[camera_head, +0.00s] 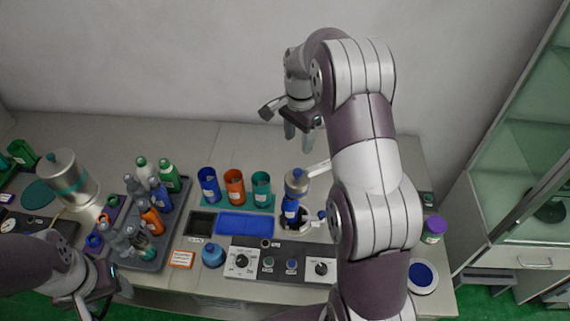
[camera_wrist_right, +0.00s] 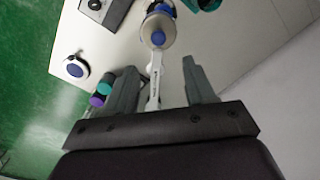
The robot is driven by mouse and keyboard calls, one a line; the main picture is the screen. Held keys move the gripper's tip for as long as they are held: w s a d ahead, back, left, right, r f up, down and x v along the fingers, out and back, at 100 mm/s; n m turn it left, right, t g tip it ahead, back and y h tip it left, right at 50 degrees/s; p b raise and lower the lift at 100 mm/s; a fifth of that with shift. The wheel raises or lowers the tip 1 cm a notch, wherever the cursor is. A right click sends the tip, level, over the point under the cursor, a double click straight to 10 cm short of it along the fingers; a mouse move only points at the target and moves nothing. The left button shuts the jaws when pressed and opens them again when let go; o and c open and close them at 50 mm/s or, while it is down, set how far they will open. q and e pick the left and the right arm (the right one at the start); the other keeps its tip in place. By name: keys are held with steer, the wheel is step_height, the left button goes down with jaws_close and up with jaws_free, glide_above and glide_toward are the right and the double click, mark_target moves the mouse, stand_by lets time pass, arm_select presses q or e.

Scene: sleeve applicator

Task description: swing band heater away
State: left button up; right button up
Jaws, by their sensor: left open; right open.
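The band heater (camera_head: 296,181) is a silver collar around the top of a blue bottle (camera_head: 290,210) that stands upright in the station on the bench. Its white handle arm (camera_head: 318,167) sticks out toward the back right. My right gripper (camera_head: 297,138) is open and empty, above and behind the heater. In the right wrist view the heater (camera_wrist_right: 157,31) lies beyond my open right gripper (camera_wrist_right: 162,78), and the white handle (camera_wrist_right: 154,80) appears between the fingers; contact cannot be told. My left gripper (camera_head: 98,295) is open at the lower left.
A control panel (camera_head: 282,258) with knobs lies in front of the station. Blue, orange and teal cups (camera_head: 234,186) stand behind a blue tray (camera_head: 246,223). A grey rack (camera_head: 150,255) holds several bottles. A purple-lidded jar (camera_head: 434,229) and a round blue-topped pad (camera_head: 422,276) are on the right.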

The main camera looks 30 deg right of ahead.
steer(key=b, duration=0.4)
glide_above(298, 170)
steer(key=f, duration=0.4)
steer(key=shift+s+f, duration=0.25)
steer(key=shift+s, duration=0.1)
steer(key=f, duration=0.1)
steer(key=f+b, duration=0.2)
steer(key=f, duration=0.1)
steer(key=shift+w, duration=0.3)
step_height(298, 170, down, 3)
steer(key=shift+f+p, duration=0.15)
steer(key=shift+p, duration=0.9)
steer(key=shift+f, duration=0.25)
steer(key=shift+c, duration=0.3)
steer(key=c, duration=0.5)
jaws_close()
